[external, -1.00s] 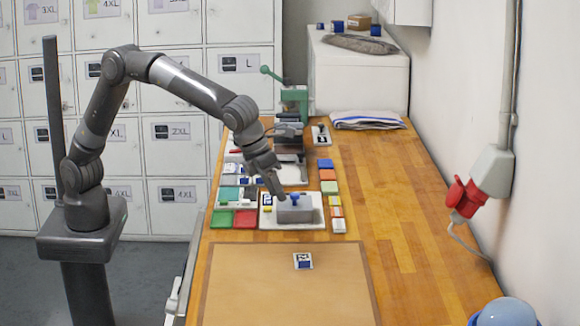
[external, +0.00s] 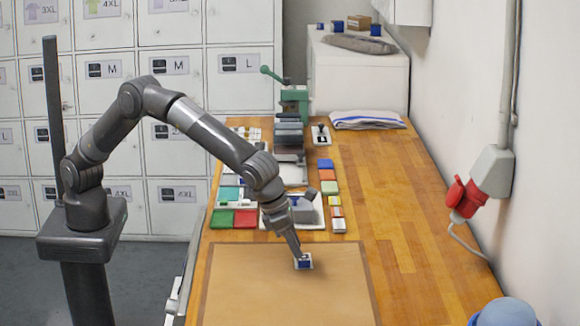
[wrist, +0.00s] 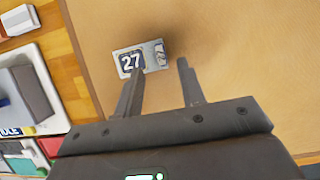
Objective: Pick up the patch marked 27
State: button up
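The patch marked 27 (wrist: 129,62) is a small white and dark blue piece lying flat on the tan mat (wrist: 230,40). In the external view the patch (external: 304,265) lies near the back of the mat (external: 285,300), partly covered by my gripper (external: 299,254). In the wrist view my gripper (wrist: 160,66) is open, with nothing held between its fingers. The left finger overlaps the middle of the patch in the picture, and the right finger is just past its right end. I cannot tell whether the fingertips touch the patch or the mat.
Behind the mat stand a white tray with a grey block (external: 308,211), red and green squares (external: 245,218) and a row of coloured pieces (external: 329,188). A green-handled press (external: 292,105) is farther back.

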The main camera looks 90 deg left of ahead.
aim_at(304, 260)
jog(key=x, duration=0.4)
jog(key=shift+w+d, duration=0.1)
jog(key=shift+w, duration=0.05)
grip_shut()
